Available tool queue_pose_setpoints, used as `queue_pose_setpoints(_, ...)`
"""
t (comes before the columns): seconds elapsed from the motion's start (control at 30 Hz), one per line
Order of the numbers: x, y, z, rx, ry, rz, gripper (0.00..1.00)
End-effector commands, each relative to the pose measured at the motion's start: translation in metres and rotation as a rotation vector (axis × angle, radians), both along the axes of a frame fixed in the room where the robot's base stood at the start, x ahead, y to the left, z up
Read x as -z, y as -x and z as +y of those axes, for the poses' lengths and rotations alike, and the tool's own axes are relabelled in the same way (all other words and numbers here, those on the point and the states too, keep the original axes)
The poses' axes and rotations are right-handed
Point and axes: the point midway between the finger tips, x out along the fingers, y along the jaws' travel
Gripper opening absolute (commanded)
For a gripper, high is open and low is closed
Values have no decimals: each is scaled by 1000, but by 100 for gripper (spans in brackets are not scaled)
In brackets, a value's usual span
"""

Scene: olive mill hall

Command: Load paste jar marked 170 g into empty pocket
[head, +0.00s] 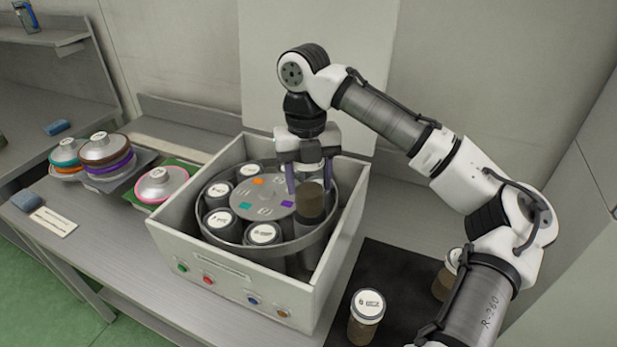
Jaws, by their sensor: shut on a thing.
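My gripper (309,188) points down over the right side of an open-topped white machine (236,282). Its fingers are shut on a brown paste jar (312,203) with a pale top. The jar is over a grey cylindrical pocket (309,236) of the round rotor (265,192). I cannot tell whether its lower end is inside the pocket, and no weight mark on it is readable. Several white-lidded jars, one of them at the front (263,234), sit in the rotor's other pockets. The rotor plate has orange, teal and purple patches.
Two more jars, a front one (366,318) and one partly behind my arm (445,281), stand on a black mat (397,262). Silver discs with coloured rings (106,150) and a pink-rimmed one (161,186) lie at the left. The machine's walls surround the rotor.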

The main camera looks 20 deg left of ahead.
Motion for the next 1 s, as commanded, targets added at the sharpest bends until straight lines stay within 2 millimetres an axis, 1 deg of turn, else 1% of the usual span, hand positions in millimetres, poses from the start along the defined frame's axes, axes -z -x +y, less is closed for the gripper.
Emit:
queue_pose_setpoints(0.03, 7, 0, -1, 1, 1, -1, 26)
queue_pose_setpoints(0.1, 11, 0, -1, 1, 1, -2, 26)
queue_pose_setpoints(0.7, 46, 3, -3, 1, 2, -1, 26)
queue_pose_setpoints(1.0, 61, 5, -4, -2, -1, 1, 26)
